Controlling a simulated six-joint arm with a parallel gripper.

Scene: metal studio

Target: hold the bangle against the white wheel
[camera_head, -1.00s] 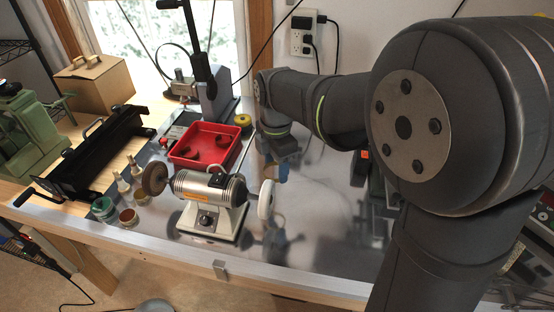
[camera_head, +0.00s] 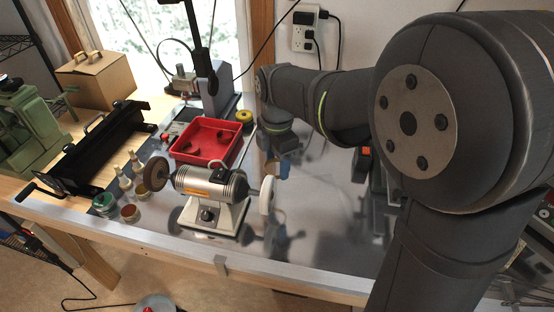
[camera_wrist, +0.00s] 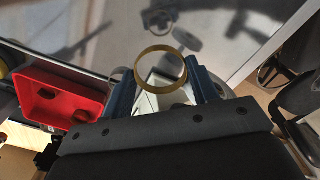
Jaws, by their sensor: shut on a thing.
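The bangle (camera_wrist: 161,70) is a thin gold ring. In the wrist view it stands out between the blue fingertips of my gripper (camera_wrist: 165,88), which is shut on it. In the head view my gripper (camera_head: 282,160) is small, above the bench, behind and a little right of the white wheel (camera_head: 267,194). The white wheel is upright on the right end of the silver bench polisher (camera_head: 208,184). The bangle and the wheel look apart in the head view. In the wrist view the polisher is partly hidden behind the bangle and my gripper.
A red tray (camera_head: 237,136) with dark brown curved pieces stands behind the polisher. A brown wheel (camera_head: 157,174) is on the polisher's left end. Small bottles and jars (camera_head: 130,213) stand left of it. Bare metal bench (camera_head: 320,225) lies to the right.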

